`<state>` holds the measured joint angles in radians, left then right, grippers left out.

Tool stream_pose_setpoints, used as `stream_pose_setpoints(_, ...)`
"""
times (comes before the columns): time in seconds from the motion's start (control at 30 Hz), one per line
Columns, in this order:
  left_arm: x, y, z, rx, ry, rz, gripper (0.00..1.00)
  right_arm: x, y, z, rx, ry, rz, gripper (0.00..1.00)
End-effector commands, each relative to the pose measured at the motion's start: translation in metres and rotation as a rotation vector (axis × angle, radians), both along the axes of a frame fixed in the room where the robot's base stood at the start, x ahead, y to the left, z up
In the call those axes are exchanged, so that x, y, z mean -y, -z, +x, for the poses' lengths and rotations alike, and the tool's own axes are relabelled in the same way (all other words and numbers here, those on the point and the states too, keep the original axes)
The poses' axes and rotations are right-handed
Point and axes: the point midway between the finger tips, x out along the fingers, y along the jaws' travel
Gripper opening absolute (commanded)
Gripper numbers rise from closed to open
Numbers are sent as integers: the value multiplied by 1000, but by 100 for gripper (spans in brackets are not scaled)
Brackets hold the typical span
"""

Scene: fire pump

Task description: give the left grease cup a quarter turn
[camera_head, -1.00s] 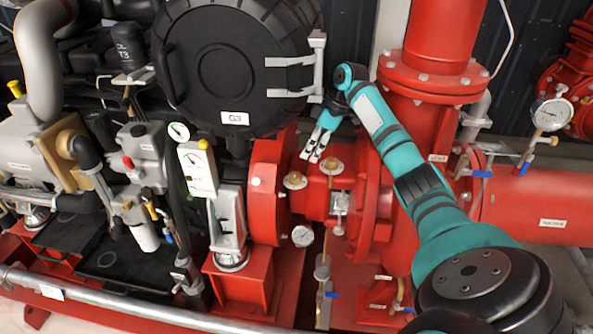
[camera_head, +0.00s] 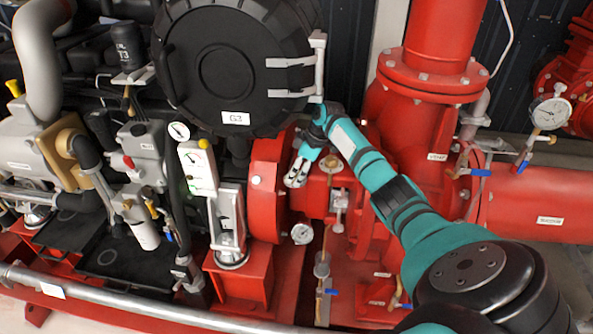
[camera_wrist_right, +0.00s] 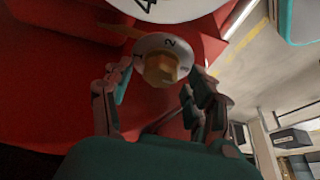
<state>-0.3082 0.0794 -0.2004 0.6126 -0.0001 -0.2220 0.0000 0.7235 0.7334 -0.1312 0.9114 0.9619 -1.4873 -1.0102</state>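The left grease cup (camera_wrist_right: 162,69) shows in the right wrist view as a brass hexagonal cap on a pale numbered disc, against a red housing. My right gripper (camera_wrist_right: 153,90) is open, with one finger on each side of the cap and gaps visible between. In the head view my right gripper (camera_head: 296,178) points down over the left cup's place and hides the cup. The right grease cup (camera_head: 331,164) is a brass cap on a disc, just right of the gripper. My left gripper is not in view.
A black round cover (camera_head: 228,70) labelled G3 stands behind and left of the gripper. A red flange (camera_head: 267,190) is close on the left. A small gauge (camera_head: 302,234) sits below. The red vertical pipe (camera_head: 440,45) rises to the right.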

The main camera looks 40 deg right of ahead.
Motion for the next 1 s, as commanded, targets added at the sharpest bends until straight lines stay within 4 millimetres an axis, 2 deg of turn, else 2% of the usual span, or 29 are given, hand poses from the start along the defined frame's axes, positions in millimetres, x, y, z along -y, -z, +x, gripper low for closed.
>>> stream_pose_setpoints(0.03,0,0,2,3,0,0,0,0,0,0,0,0,0,49)
stream_pose_setpoints(0.3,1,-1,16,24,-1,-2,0,0,0,0,0,0,0,13)
stream_pose_setpoints(0.4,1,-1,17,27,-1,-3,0,0,0,0,0,0,0,4)
stream_pose_setpoints(0.67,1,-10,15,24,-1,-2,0,0,-2,-1,-1,32,0,4)
stream_pose_setpoints(0.87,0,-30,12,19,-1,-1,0,-1,-6,-1,-2,131,1,4)
stream_pose_setpoints(1.0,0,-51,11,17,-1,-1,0,-2,-7,-1,-1,243,0,4)
